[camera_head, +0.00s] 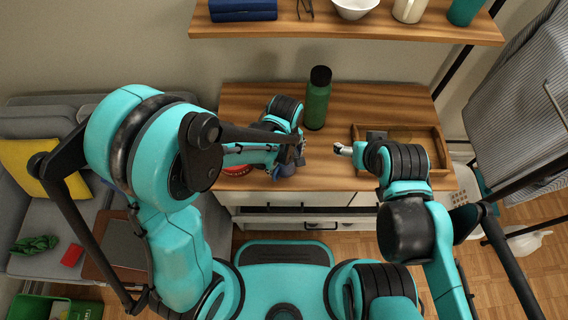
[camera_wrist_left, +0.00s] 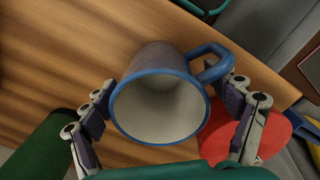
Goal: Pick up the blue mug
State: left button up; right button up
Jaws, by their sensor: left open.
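The blue mug (camera_wrist_left: 160,100) has a blue rim, a blue handle (camera_wrist_left: 212,62), a grey-purple outside and a pale, empty inside. In the left wrist view its opening faces the camera, and it lies between the spread fingers of my left gripper (camera_wrist_left: 172,90). The fingers are open, one on each side of the mug; I cannot tell whether either touches it. In the head view my left gripper (camera_head: 298,152) is over the wooden desk, and my arm largely hides the mug. My right gripper (camera_head: 340,149) is at the desk's front right, by the tray; its jaws are too small to read.
A green bottle (camera_head: 318,98) with a black cap stands behind the left gripper. A red round object (camera_head: 237,171) is left of it. A wooden tray (camera_head: 441,152) is on the desk's right. A shelf (camera_head: 330,29) with a white bowl (camera_head: 355,8) hangs above.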

pick_arm(q)
notch_tip(320, 180, down, 2)
jog(key=shift+r, duration=0.1)
jog(key=c, duration=1.5)
